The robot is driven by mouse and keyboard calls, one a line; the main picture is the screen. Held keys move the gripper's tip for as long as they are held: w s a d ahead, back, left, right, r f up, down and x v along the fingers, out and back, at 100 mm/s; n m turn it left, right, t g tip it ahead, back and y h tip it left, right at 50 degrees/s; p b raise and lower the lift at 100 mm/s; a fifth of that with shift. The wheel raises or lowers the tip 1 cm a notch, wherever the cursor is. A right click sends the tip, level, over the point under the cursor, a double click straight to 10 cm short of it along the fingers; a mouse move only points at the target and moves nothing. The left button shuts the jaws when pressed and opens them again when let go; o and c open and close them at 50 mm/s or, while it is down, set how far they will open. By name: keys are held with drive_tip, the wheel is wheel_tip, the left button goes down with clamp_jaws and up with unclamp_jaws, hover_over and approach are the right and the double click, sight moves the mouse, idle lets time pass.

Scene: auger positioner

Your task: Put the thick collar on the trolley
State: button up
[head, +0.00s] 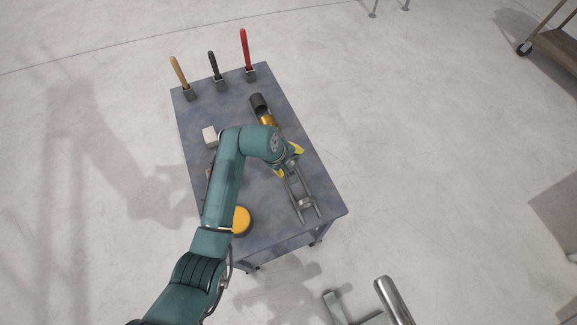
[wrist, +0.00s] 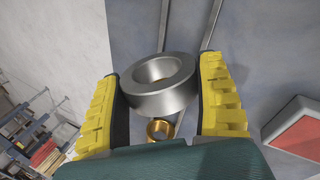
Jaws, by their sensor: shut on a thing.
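My gripper (head: 288,163) is over the blue-grey table in the head view. In the wrist view its yellow-padded fingers (wrist: 160,95) are shut on a thick steel collar (wrist: 158,86), one finger on each side. The collar is a wide grey ring with an open bore. In the head view I cannot make the collar out clearly at the gripper. A wheeled trolley (head: 557,44) with a brown top shows partly at the upper right of the head view, well away from the table.
The table (head: 190,119) carries two parallel rails (head: 302,190), a dark and brass cylinder (head: 260,106), a white block (head: 209,134) and a yellow-topped round thing (head: 241,220). Several handled tools (head: 214,65) stand at its far edge. A metal post (head: 392,299) stands at the lower right.

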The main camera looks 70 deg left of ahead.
sight(289, 167)
wheel_tip(289, 167, down, 4)
drive_tip(key=shift+w+a+f+b, duration=0.1)
drive_tip(key=shift+f+b, duration=0.15)
drive_tip(key=shift+b, duration=0.4)
drive_tip(key=shift+f, duration=0.1)
drive_tip(key=o, duration=1.1)
drive_tip(key=shift+f, duration=0.1)
drive_tip(key=p+v, duration=0.4)
drive_tip(key=v, duration=0.8)
